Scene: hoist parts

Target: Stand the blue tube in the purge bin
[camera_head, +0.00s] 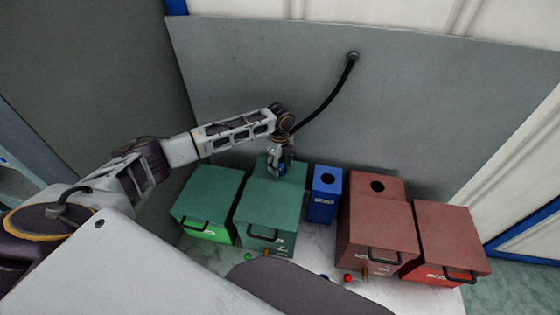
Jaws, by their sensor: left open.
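My left gripper (277,170) points down over the back part of a green bin (297,171) and is open. A small patch of blue (283,169) shows at its fingers. It may be the blue tube, but it is too small and covered to be sure, and I cannot tell whether it stands in an opening. A narrow blue bin (326,197) with a round dark hole in its top stands just right of the gripper. I cannot read which bin is labelled purge. My right gripper is not in view.
Green boxes (209,192) stand left and red-brown boxes (377,226) right, with handles. One red-brown top has a hole (377,186). Small red (348,278) and green (251,256) round items lie in front on the pale surface. A black hose (330,98) hangs from the grey wall.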

